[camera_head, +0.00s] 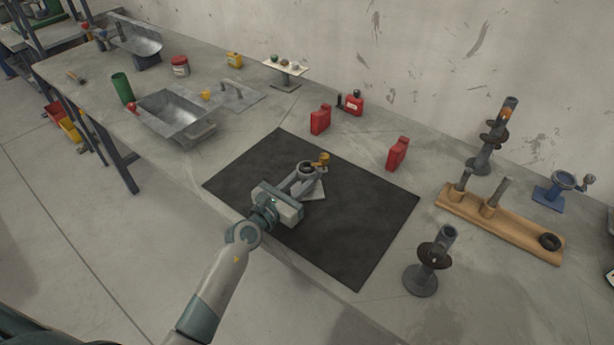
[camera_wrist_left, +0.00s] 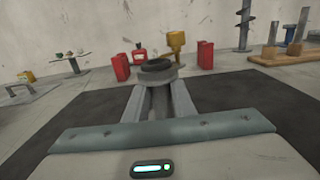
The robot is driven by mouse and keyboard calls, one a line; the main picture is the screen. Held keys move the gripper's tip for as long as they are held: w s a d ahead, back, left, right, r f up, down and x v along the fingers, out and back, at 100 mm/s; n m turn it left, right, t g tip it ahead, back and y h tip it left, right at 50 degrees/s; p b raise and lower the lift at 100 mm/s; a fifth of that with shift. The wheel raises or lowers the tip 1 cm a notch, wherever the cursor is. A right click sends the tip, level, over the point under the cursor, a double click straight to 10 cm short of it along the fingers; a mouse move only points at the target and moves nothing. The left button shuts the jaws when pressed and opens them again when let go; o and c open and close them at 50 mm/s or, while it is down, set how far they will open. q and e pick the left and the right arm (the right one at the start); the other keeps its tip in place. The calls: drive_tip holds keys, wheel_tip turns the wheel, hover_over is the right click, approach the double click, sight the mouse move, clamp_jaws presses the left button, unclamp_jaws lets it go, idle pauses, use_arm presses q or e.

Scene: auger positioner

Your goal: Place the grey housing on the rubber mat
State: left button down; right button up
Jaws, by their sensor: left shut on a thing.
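The grey housing (camera_head: 307,169) has a round ring-shaped top, a yellow knob at its side and a flat grey base. It appears upright over the middle of the black rubber mat (camera_head: 355,245). I cannot tell whether its base touches the mat. My left gripper (camera_head: 298,185) comes in from the front and is shut on the housing. In the left wrist view the two fingers reach forward to the housing's dark-rimmed ring (camera_wrist_left: 157,67), with the yellow knob behind. The fingers and gripper body hide the housing's lower part there. My right gripper is not in view.
A dark post stand (camera_head: 425,268) is to the right, near a wooden rack (camera_head: 505,225). A metal basin (camera_head: 178,115) is at left. The mat is otherwise clear.

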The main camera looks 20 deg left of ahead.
use_arm(q)
drive_tip(key=shift+f, duration=0.1)
drive_tip(key=c, duration=1.5)
unclamp_jaws()
drive_tip(key=shift+s, duration=0.25)
drive_tip(key=b+v, duration=0.1)
drive_tip(key=v, duration=1)
drive_tip(key=shift+b, duration=0.4)
drive_tip(key=shift+s+a, duration=0.15)
drive_tip(key=shift+s, duration=0.15)
drive_tip(key=shift+r, duration=0.25)
